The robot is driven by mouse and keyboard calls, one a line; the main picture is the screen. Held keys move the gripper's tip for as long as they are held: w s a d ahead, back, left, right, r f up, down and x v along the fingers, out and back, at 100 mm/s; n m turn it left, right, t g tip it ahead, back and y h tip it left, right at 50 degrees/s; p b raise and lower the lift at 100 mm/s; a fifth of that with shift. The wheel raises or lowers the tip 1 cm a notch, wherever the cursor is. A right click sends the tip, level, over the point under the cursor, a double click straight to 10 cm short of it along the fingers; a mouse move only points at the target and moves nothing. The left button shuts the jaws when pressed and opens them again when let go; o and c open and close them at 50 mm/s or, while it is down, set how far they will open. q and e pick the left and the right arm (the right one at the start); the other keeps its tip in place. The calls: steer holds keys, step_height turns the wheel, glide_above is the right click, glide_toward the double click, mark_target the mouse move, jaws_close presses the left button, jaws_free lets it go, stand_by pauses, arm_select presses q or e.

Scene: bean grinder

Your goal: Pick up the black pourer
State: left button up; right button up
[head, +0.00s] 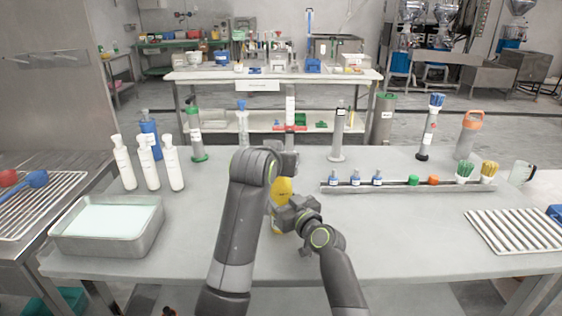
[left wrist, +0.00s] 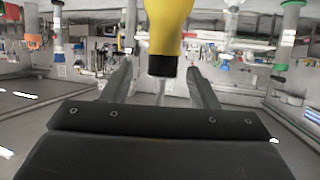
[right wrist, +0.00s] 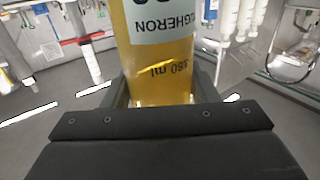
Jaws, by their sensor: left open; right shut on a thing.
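A yellow bottle (head: 282,188) stands at the middle front of the table, partly hidden by my arms. In the left wrist view, its yellow neck (left wrist: 168,25) ends in the black pourer (left wrist: 163,66). My left gripper (left wrist: 161,82) is open, with one finger on each side of the pourer; I cannot tell whether they touch it. In the head view the pourer is hidden behind the left gripper. My right gripper (right wrist: 160,92) is shut on the bottle's labelled amber body (right wrist: 160,60), below the left gripper.
A steel tray (head: 150,240) and several white bottles (head: 124,165) stand on the left. A rail (head: 405,187) with small caps and brushes lies on the right, beside a ribbed rack (head: 510,232). Tall cylinders (head: 339,135) line the back. The table front beside my arms is clear.

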arm_select(q)
steer(key=shift+f+x, duration=0.2)
steer(key=shift+x, duration=1.85)
steer(key=shift+a, duration=0.2)
steer(key=shift+s, duration=0.1)
steer(key=c, duration=1)
steer(key=shift+c, duration=0.2)
step_height(320, 180, up, 10)
